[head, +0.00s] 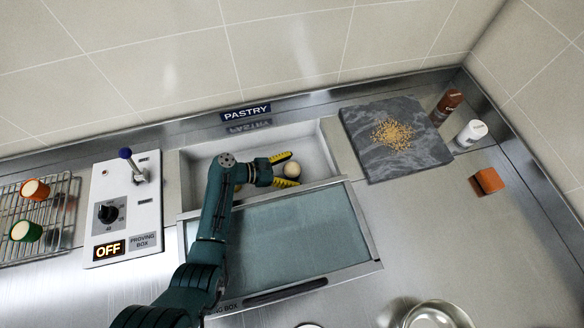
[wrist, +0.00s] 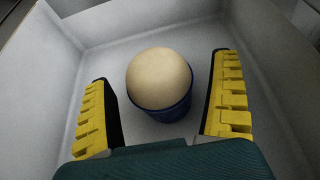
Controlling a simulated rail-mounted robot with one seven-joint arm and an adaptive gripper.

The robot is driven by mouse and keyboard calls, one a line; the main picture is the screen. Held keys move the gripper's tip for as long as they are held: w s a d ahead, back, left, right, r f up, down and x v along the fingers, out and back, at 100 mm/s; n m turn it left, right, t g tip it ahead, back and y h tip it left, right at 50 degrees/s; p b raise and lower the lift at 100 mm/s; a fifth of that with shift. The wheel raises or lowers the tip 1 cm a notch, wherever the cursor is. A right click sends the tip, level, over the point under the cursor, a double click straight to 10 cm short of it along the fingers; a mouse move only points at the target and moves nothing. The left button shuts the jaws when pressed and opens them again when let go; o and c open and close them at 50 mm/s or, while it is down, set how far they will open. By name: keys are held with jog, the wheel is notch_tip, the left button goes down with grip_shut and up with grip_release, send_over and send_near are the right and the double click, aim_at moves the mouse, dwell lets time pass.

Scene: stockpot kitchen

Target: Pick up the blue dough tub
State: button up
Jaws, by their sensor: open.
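The blue dough tub (wrist: 163,113) stands upright on the floor of the white proving box, with a pale ball of dough (wrist: 160,77) domed above its rim. In the head view the dough (head: 291,170) shows between the fingers, and the tub's blue wall is mostly hidden. My gripper (wrist: 162,95) is open, with one yellow-padded finger on each side of the tub and a visible gap at both. In the head view my gripper (head: 287,170) reaches down into the proving box (head: 325,140). Its sliding glass lid (head: 285,235) is drawn toward the front, leaving the back part open.
The box walls stand close around my gripper. Left is a control panel (head: 110,185) with a blue-knobbed lever and a lit OFF sign. Farther left, a wire rack (head: 60,215) holds orange and green tubs. Right are a slate board (head: 365,155) with crumbs, two bottles and an orange block (head: 488,181).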

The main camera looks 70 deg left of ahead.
jog(key=c, duration=1.4)
